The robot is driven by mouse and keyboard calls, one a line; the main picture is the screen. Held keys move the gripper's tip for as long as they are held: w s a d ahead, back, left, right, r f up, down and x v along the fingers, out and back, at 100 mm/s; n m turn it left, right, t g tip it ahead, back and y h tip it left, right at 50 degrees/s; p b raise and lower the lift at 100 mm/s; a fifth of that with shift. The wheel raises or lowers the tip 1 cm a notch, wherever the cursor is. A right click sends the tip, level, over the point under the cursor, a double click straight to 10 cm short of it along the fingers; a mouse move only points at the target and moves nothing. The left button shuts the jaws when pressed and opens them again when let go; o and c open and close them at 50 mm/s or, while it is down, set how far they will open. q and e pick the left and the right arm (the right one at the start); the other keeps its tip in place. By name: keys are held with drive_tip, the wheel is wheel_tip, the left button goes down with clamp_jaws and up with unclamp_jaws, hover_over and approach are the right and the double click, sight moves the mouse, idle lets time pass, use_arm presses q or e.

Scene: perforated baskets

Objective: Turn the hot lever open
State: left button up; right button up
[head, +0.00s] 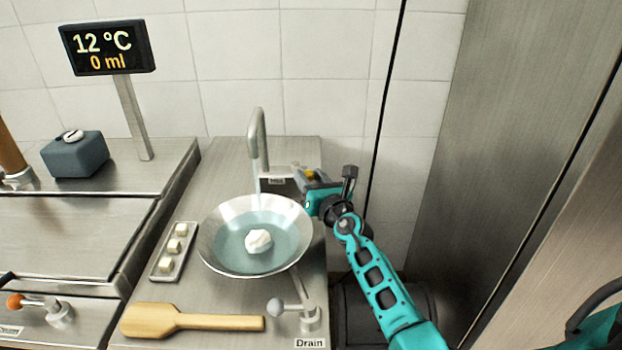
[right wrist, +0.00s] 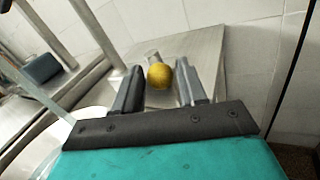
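A yellow ball knob (right wrist: 159,76), seemingly the end of a lever, shows between the two fingers of my right gripper (right wrist: 159,72) in the right wrist view. The fingers are apart, with a gap on each side of the knob. In the head view my right gripper (head: 308,178) is right of the tap (head: 257,135), and the yellow knob (head: 309,174) is mostly hidden by it. A small label (head: 277,181) there is too small to read. The display (head: 107,47) reads 12 °C and 0 ml. My left gripper is out of view.
A metal bowl (head: 212,252) with water and a white lump stands under the tap. A drain lever (head: 277,307), a wooden paddle (head: 190,320) and a tray of cubes (head: 165,267) are close by. The tiled wall (head: 320,60) is behind.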

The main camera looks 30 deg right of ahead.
drive_tip(key=shift+o, duration=1.2)
drive_tip(key=s+a, duration=0.1)
drive_tip(key=s, duration=1.2)
